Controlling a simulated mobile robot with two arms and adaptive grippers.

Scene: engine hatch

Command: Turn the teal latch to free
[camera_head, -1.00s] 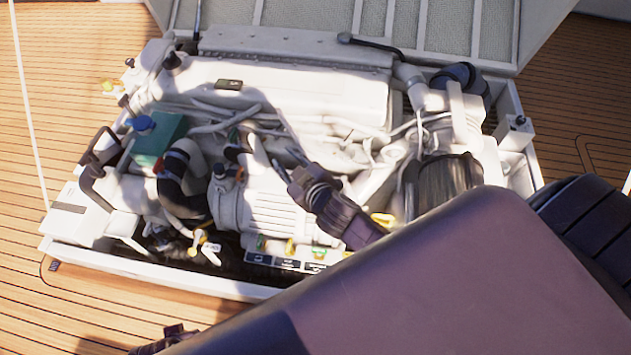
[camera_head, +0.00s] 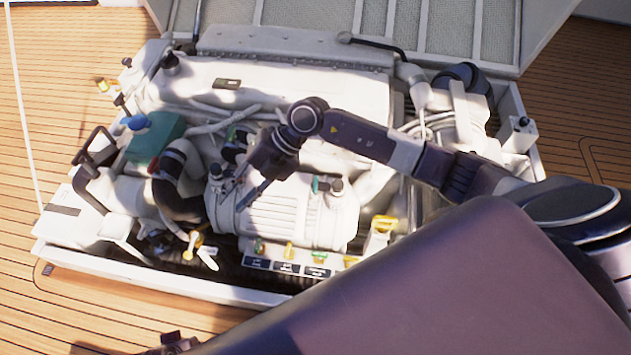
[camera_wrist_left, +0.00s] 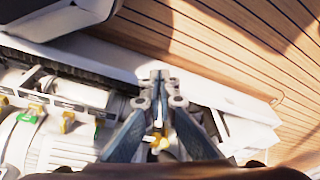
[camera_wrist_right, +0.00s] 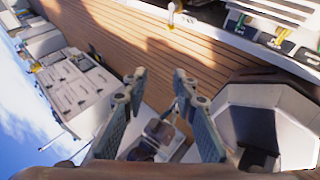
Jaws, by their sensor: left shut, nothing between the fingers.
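A row of small latches with dark labels runs along the front of the engine bay. A green-teal latch (camera_head: 259,247) is at the left, a yellow latch (camera_head: 289,250) in the middle and another green-teal latch (camera_head: 320,256) at the right. I cannot tell which is the teal one meant, or its turn angle.
The white engine (camera_head: 270,85) fills the open hatch, with a teal box (camera_head: 157,138), black hoses and pipes around it. The white hatch rim (camera_head: 150,272) runs along the front. Wooden deck (camera_head: 100,325) lies clear in front. My own dark body covers the lower right.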

